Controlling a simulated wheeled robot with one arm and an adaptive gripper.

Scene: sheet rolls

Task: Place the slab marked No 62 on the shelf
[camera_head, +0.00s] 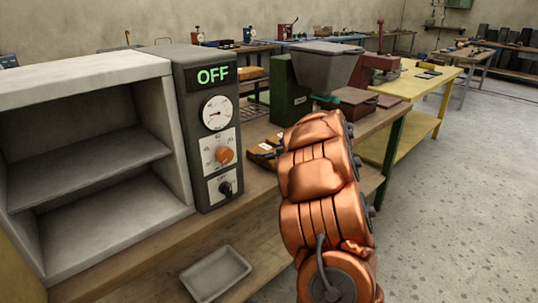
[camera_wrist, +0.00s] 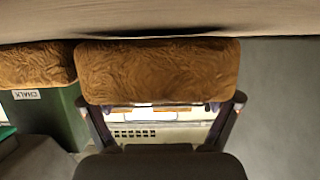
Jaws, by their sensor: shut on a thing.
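The shelf (camera_head: 85,172) is a grey board inside an open-fronted grey cabinet at the left of the head view; the spaces above and below it look empty. In the wrist view my gripper (camera_wrist: 162,101) is shut on a brown, rough-textured slab (camera_wrist: 158,70), with one finger at each side. No number shows on this slab, so I cannot tell whether it is No 62. A similar brown piece (camera_wrist: 36,66) is left of it, above a green block with a white label reading CHALK. In the head view my arm hides the gripper and the held slab.
A control panel (camera_head: 210,125) reading OFF adjoins the cabinet's right side. A shallow grey tray (camera_head: 216,272) is in front of the cabinet. A green machine with a grey hopper (camera_head: 325,66) and small dark-and-orange pieces (camera_head: 264,155) are near my arm. A yellow table (camera_head: 425,85) stands at right.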

